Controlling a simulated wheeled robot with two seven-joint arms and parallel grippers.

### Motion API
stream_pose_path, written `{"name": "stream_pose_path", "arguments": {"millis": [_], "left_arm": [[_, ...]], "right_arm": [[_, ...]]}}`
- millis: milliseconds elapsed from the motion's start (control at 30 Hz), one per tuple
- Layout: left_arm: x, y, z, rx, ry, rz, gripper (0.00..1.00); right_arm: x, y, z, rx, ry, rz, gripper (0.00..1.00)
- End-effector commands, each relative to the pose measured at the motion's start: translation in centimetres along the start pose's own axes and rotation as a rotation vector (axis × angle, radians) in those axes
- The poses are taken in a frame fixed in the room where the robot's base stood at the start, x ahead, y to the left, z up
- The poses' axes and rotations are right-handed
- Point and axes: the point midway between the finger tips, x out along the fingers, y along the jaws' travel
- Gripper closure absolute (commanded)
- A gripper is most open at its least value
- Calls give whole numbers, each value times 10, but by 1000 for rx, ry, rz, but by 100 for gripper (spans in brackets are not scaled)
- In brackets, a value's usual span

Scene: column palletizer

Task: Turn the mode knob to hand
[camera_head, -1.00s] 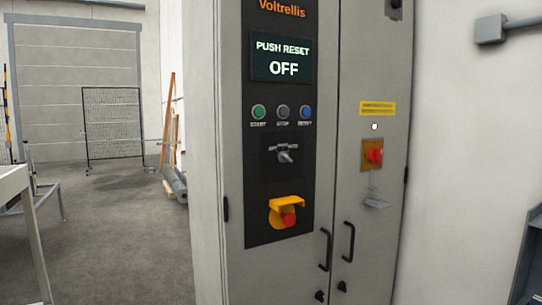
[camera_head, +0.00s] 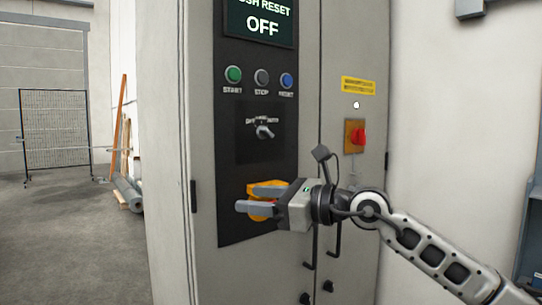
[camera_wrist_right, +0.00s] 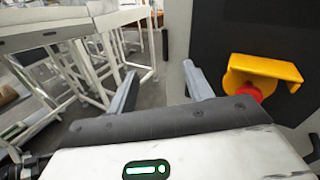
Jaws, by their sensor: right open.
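The mode knob (camera_head: 264,131) is a small grey lever knob on the cabinet's black panel, with small white labels above it that are too small to read surely. My right gripper (camera_head: 252,199) is open and empty, below the knob and in front of the yellow-guarded emergency stop. In the right wrist view its two fingers (camera_wrist_right: 163,88) are spread apart with nothing between them. The display (camera_head: 260,22) reads OFF, with its upper line cut by the frame edge. My left gripper is not in view.
The emergency stop's yellow guard (camera_wrist_right: 262,70) and red button (camera_wrist_right: 250,92) are close to the right gripper. Green (camera_head: 233,74), grey (camera_head: 262,77) and blue (camera_head: 287,80) buttons sit above the knob. A red switch (camera_head: 358,137) is on the right door. Open floor lies left.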

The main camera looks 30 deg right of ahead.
Motion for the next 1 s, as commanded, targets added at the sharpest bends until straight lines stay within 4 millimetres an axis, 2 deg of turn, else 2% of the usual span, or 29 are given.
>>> {"name": "stream_pose_path", "arguments": {"millis": [33,133,233,367,567,1000], "left_arm": [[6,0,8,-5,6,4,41],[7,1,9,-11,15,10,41],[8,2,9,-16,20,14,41],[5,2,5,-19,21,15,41],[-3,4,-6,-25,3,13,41],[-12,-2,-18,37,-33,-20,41]], "right_arm": [[-19,-23,18,-202,43,-96,49],[-56,-61,54,-478,131,-275,49],[-85,-82,79,-622,190,-399,49],[-97,-95,93,-681,217,-461,49],[-72,-108,98,-679,216,-460,49],[11,-152,91,-677,215,-459,49]]}}
